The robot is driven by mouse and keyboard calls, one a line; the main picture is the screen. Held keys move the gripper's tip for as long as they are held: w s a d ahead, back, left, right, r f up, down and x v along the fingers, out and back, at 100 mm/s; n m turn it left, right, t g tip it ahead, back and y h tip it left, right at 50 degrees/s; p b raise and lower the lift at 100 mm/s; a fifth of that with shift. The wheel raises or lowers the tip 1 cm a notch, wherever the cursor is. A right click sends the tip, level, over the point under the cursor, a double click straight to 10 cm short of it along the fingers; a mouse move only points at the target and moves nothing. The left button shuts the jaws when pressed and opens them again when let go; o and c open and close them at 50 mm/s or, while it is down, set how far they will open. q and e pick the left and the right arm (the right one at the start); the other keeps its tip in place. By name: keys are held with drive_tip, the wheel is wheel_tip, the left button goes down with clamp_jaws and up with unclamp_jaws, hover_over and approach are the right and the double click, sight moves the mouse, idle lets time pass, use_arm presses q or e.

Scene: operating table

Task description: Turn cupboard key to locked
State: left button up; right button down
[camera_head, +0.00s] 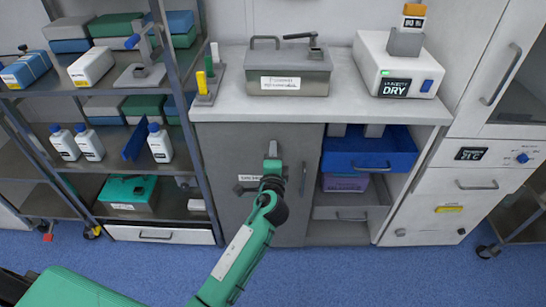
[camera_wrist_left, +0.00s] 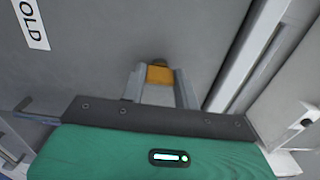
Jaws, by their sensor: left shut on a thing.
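The grey cupboard door (camera_head: 232,150) under the worktop is closed. My green left arm reaches up to it, and my left gripper (camera_head: 273,150) is at the door's upper right part. In the left wrist view, my left gripper (camera_wrist_left: 160,80) is shut on the orange-yellow key (camera_wrist_left: 159,74), which sits between the two grey fingertips against the door face. The key's shaft and lock are mostly hidden, so I cannot tell its turn angle clearly. In the head view the key is hidden by the gripper. My right gripper is not in view.
A vertical door handle (camera_head: 303,178) is just right of my gripper. An open bay with a blue bin (camera_head: 370,155) lies further right. A metal shelf rack (camera_head: 185,100) stands left. A steel box (camera_head: 288,72) and a white device (camera_head: 398,70) stand on the worktop (camera_head: 345,106).

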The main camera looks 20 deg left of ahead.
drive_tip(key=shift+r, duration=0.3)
use_arm(q)
drive_tip(key=o, duration=1)
drive_tip(key=shift+b+v, duration=0.5)
drive_tip(key=shift+v, duration=6.4)
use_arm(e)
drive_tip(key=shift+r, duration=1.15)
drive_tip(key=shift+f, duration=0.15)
